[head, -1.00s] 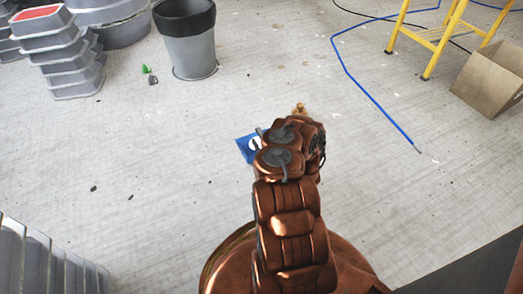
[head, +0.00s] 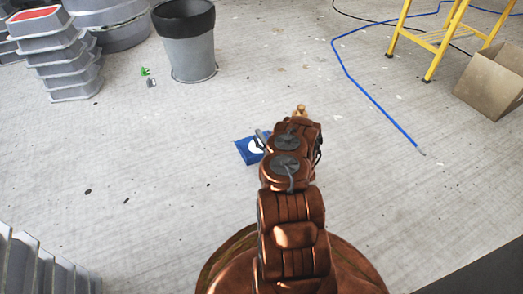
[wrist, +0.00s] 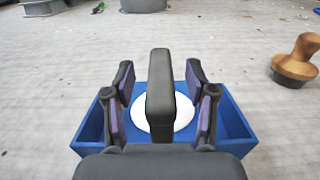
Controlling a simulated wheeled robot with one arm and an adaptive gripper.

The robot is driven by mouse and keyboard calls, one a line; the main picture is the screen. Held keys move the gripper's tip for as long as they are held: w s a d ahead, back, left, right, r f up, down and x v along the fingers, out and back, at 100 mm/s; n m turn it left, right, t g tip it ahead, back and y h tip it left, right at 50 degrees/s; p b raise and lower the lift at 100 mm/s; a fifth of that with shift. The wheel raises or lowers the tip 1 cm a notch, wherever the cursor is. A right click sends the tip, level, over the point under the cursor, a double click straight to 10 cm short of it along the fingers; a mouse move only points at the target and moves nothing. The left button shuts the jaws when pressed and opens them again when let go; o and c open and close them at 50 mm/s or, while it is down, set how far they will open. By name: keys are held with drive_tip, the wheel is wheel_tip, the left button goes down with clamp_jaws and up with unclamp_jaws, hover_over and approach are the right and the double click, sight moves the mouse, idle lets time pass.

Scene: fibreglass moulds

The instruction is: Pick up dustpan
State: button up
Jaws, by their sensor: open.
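The blue, low-walled dustpan (head: 245,151) lies on the floor, partly hidden behind my arm in the head view. In the wrist view the dustpan (wrist: 237,122) is below my gripper, with a white round patch on it. A thick dark handle (wrist: 160,90) rises in the middle of the view. My gripper (wrist: 160,99) is open, one finger on each side of this handle, with gaps showing on both sides.
A wooden-handled tool (wrist: 297,60) stands on the floor to the right of the dustpan. A grey bin (head: 188,45) and stacked grey moulds (head: 66,60) are at the back left. A blue hose (head: 372,98), yellow stand (head: 430,38) and cardboard box (head: 492,80) are at the right. The floor between is mostly clear.

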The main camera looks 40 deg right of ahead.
drive_tip(key=shift+w+d+r, duration=0.15)
drive_tip(key=shift+w+d, duration=0.1)
drive_tip(key=shift+w, duration=0.45)
clamp_jaws()
idle(0.3)
